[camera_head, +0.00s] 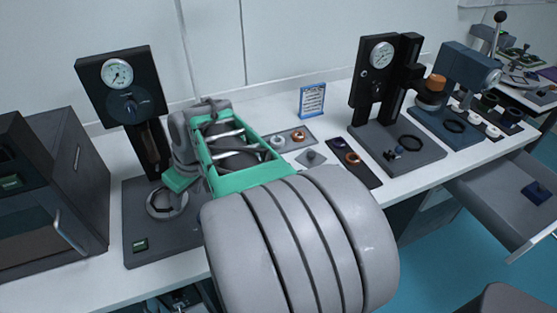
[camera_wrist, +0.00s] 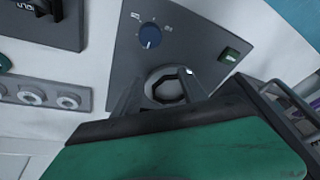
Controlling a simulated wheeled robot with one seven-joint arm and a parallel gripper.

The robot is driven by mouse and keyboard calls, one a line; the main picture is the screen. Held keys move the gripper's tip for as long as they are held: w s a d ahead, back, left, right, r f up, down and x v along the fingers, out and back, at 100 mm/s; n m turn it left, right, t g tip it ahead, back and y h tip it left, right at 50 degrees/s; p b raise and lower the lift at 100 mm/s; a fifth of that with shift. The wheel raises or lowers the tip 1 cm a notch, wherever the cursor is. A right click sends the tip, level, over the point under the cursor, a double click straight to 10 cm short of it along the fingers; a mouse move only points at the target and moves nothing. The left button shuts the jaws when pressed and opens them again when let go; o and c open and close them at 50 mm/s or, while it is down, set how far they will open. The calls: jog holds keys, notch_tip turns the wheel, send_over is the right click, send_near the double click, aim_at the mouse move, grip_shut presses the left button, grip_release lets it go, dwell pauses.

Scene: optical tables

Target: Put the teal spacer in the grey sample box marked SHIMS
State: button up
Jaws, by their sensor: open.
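I cannot make out the teal spacer or a grey box marked SHIMS in either view. My gripper (camera_wrist: 162,80) is open, with its two grey fingers on either side of a pale round ring (camera_wrist: 168,88) on a grey instrument base. A dark opening shows inside the ring. I cannot tell whether the fingers touch it. In the head view my gripper (camera_head: 172,188) is over the base of the left gauge instrument (camera_head: 122,92), partly hidden by my own arm. A small dark green thing (camera_wrist: 5,63) is cut off at the left edge of the wrist view.
A dark oven-like cabinet (camera_head: 85,190) stands left. Trays of small rings (camera_head: 302,137) and (camera_head: 365,172), a blue-framed sign (camera_head: 312,100), a second gauge press (camera_head: 382,56) and a blue instrument (camera_head: 462,75) occupy the right. An open drawer (camera_head: 495,200) holds a dark blue block (camera_head: 537,192).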

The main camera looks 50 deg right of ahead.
jog(key=s+d+t, duration=0.1)
jog(key=d, duration=0.6)
jog(key=s+d+f, duration=0.1)
jog(key=d, duration=0.6)
jog(key=s+d+t, duration=0.1)
jog(key=d, duration=0.6)
jog(key=shift+s+d+f+t+p, duration=0.3)
jog(key=shift+s+d+f, duration=0.1)
jog(key=t, duration=0.2)
send_near(282, 158)
jog(key=shift+w+a+f+h, duration=0.1)
jog(key=shift+w+a+h, duration=0.05)
jog(key=shift+a, duration=0.4)
jog(key=shift+w+a+h, duration=0.15)
jog(key=shift+w+a, duration=0.05)
jog(key=shift+a, duration=0.4)
jog(key=shift+d+f, duration=0.15)
jog(key=shift+f, duration=0.05)
jog(key=p+x, duration=0.1)
jog(key=x, duration=0.6)
jog(key=shift+w+p, duration=0.25)
jog(key=shift+p, duration=0.05)
jog(key=shift+c, duration=0.4)
grip_shut()
